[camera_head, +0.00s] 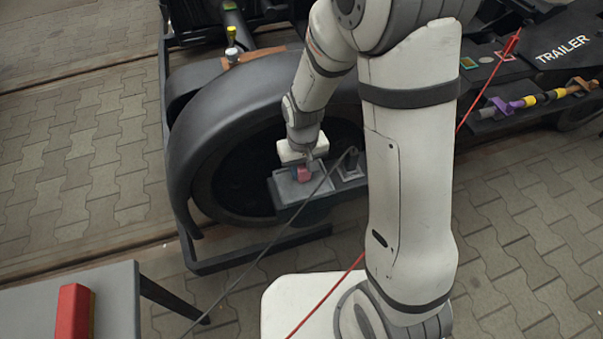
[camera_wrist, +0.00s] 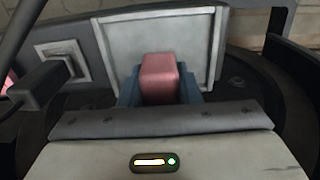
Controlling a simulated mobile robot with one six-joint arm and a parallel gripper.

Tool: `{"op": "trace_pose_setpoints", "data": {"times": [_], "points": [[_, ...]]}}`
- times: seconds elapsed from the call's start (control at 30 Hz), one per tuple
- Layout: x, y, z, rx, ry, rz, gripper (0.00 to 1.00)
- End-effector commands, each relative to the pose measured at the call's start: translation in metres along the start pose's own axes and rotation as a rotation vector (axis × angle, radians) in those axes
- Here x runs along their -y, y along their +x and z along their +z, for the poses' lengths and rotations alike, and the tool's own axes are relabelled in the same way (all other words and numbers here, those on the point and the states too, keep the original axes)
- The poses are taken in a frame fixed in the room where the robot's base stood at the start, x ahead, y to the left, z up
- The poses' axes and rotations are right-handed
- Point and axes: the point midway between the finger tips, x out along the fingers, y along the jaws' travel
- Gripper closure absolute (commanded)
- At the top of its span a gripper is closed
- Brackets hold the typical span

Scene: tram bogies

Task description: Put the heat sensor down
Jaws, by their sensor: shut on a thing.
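A small pinkish-red block (camera_head: 304,175), which I take to be the heat sensor, is held at the end of my arm. My gripper (camera_head: 303,168) is shut on it, low in front of the dark wheel. In the wrist view the block (camera_wrist: 160,78) sits between the blue fingers of my gripper (camera_wrist: 159,90). Behind it in that view is a grey framed plate (camera_wrist: 202,50). In the head view the block is at or just over a grey box-like ledge (camera_head: 284,191). I cannot tell whether it touches the ledge.
A black plug (camera_head: 352,160) with a cable stands on a second pad right of the block. The cable crosses in front. A big wheel (camera_head: 225,150) and its dark frame are close behind. A grey table (camera_head: 118,300) with a red block (camera_head: 74,310) is lower left.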

Motion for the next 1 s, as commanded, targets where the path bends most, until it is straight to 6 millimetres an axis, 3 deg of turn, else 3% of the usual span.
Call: {"op": "trace_pose_setpoints", "data": {"times": [0.07, 0.43, 0.47, 0.5, 0.73, 1.0], "points": [[0.0001, 0.0136, 0.0002, 0.001, 0.000, 0.000, 1.00], [0.0005, 0.0171, -0.0001, 0.000, -0.001, 0.000, 1.00], [0.0006, 0.0171, -0.0001, 0.000, -0.001, 0.000, 0.69], [0.0006, 0.0162, -0.0001, -0.001, -0.001, 0.000, 0.66], [0.0008, 0.0160, -0.0002, -0.001, -0.002, 0.000, 0.48], [0.0011, 0.0129, -0.0003, -0.001, -0.002, 0.000, 0.48]]}}
